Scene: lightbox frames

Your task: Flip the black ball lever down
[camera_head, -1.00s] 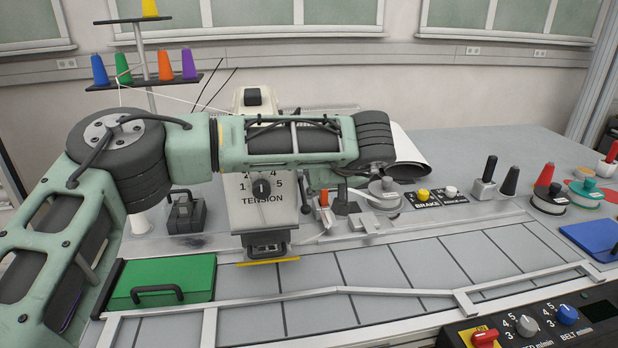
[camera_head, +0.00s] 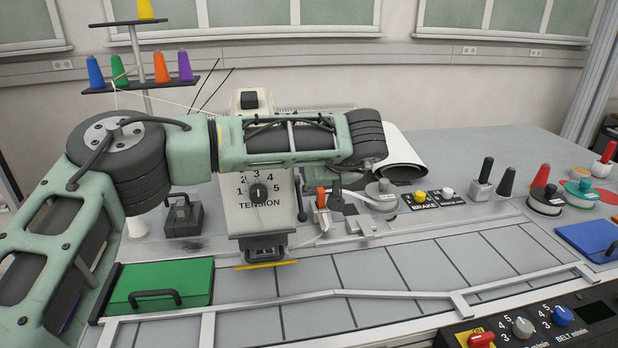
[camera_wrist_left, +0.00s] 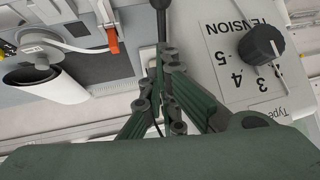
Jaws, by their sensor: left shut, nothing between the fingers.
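The black ball lever (camera_head: 300,196) is on the right side of the white machine head (camera_head: 230,215), beside the tension dial. Its rod hangs down, with the ball at the lower end. In the left wrist view, which shows the scene upside down, the ball lever (camera_wrist_left: 161,26) is at the top middle. My left gripper (camera_wrist_left: 165,52) is shut and empty, its fingertips close to the lever's upper end; I cannot tell whether they touch. In the head view the gripper is mostly hidden behind my own forearm. My right gripper is out of view.
An orange-topped lever (camera_head: 321,197) stands just right of the ball lever. A tension dial (camera_head: 258,193) is on the machine's front. A green lidded box (camera_head: 185,275) is at the lower left. The belt area (camera_head: 400,265) in front is clear.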

